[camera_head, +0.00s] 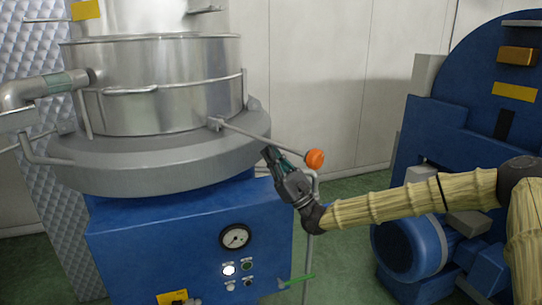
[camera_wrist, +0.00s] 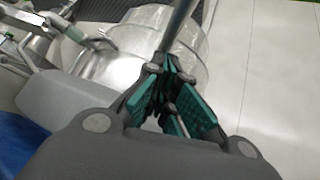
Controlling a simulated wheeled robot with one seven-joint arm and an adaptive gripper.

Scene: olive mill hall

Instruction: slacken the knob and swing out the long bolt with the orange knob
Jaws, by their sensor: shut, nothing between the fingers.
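The orange knob (camera_head: 315,159) is at the outer end of a long thin grey bolt (camera_head: 258,139). The bolt sticks out to the right from a bracket (camera_head: 215,124) on the vessel's side. My gripper (camera_head: 268,153) is shut and empty, its teal fingers just below the bolt and left of the knob in the head view. In the wrist view my gripper (camera_wrist: 172,88) has its fingertips close to a dark rod (camera_wrist: 180,30), which looks like the bolt; I cannot tell if they touch. The knob does not show in the wrist view.
The steel vessel (camera_head: 160,85) stands on a wide grey rim (camera_head: 150,172) above a blue cabinet (camera_head: 150,240) with a gauge. A thin upright rod stands under the knob. A blue machine (camera_head: 460,130) is at the right.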

